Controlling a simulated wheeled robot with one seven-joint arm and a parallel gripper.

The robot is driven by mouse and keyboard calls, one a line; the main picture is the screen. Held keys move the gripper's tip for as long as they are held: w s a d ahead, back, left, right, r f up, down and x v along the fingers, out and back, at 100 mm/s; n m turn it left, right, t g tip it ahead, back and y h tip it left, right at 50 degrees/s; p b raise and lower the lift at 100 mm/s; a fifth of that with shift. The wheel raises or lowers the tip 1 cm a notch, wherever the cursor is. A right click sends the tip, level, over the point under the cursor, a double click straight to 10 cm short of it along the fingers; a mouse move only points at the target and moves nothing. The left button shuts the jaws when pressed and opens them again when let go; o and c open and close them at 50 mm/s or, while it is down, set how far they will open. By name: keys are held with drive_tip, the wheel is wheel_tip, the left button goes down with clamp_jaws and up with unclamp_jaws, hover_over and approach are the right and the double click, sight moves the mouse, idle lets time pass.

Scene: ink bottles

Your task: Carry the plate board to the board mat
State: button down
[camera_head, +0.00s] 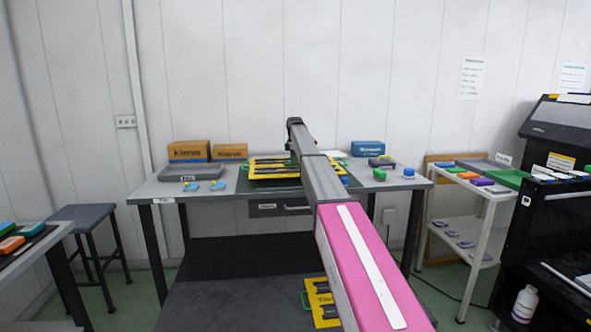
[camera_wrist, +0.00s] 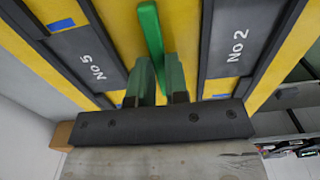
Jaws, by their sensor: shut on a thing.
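The plate board (camera_head: 262,175) is yellow with dark strips. In the head view it is at the back table, over a dark mat (camera_head: 247,186) that I take for the board mat. In the wrist view the board (camera_wrist: 190,35) fills the upper part, with strips marked No 5 and No 2. My gripper (camera_wrist: 160,78) is shut on its green handle (camera_wrist: 150,35). I cannot tell whether the board touches the mat.
Brown boxes (camera_head: 188,150), a grey tray (camera_head: 190,171) and small colored items stand left on the table (camera_head: 160,188). A blue box (camera_head: 367,148) is at the right. Another yellow board (camera_head: 322,312) lies low in front, partly behind my arm. A white cart (camera_head: 470,187) stands right.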

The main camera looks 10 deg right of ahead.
sight(296, 168)
drive_tip(key=shift+d+f, duration=0.25)
drive_tip(key=shift+f, duration=1.85)
drive_tip(key=shift+f, duration=0.25)
drive_tip(key=c, duration=1.1)
unclamp_jaws()
drive_tip(key=shift+r, duration=0.1)
wheel_tip(296, 168, up, 12)
drive_tip(key=shift+r, duration=0.15)
